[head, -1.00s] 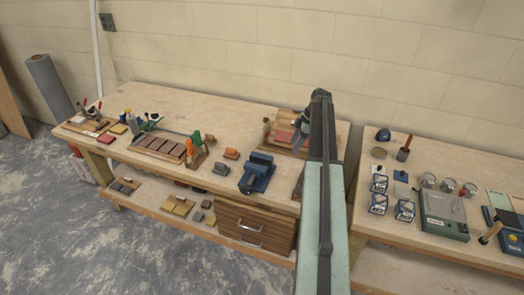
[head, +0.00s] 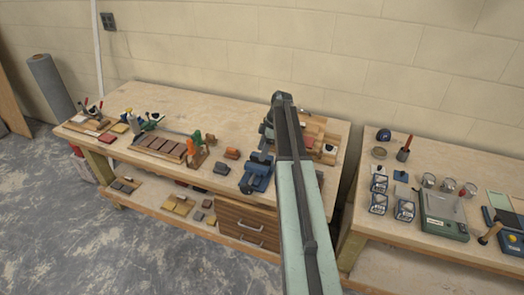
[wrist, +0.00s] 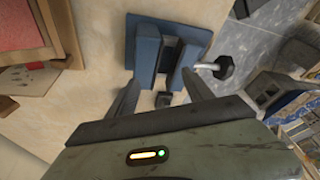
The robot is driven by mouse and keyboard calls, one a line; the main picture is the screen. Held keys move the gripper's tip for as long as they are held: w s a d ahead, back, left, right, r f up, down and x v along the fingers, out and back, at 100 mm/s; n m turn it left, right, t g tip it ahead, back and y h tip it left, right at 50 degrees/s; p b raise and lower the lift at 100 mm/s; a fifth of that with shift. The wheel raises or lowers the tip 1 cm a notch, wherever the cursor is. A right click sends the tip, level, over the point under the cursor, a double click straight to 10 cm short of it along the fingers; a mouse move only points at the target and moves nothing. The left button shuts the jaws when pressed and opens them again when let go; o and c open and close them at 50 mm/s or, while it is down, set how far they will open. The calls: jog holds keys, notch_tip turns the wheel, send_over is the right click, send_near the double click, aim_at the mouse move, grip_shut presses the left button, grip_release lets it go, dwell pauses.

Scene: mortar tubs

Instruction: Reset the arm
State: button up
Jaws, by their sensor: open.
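My arm reaches over the left workbench (head: 225,120) in the head view, with its end beside the blue vise (head: 257,175). The fingertips are hidden there behind my arm. In the wrist view my gripper (wrist: 160,92) is open, its two dark fingers spread with nothing held between them.
A wooden tray (head: 318,130) lies right of my arm. Clamps, a rack of brown blocks (head: 158,146) and small blocks stand to the left. The second bench (head: 375,232) at right holds jars and a green scale (head: 443,215). A gap separates the benches.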

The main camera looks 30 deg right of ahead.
dwell(0.3)
jog(key=shift+n, duration=0.5)
jog(key=w+a, duration=0.1)
jog(key=a, duration=0.3)
jog(key=w+a, duration=0.1)
jog(key=a, duration=0.1)
jog(key=shift+w, duration=0.35)
jog(key=s+a+n+g, duration=0.1)
jog(key=s+a, duration=0.1)
jog(key=a, duration=0.9)
jog(key=s+a+n, duration=0.1)
jog(key=s+a, duration=0.1)
jog(key=a, duration=0.9)
jog(key=s+a+f+m+h, duration=0.1)
jog(key=s+a+m+h, duration=0.2)
jog(key=s+m, duration=1)
jog(key=shift+a+m, duration=1)
jog(key=shift+a, duration=0.5)
jog(key=shift+f, duration=0.1)
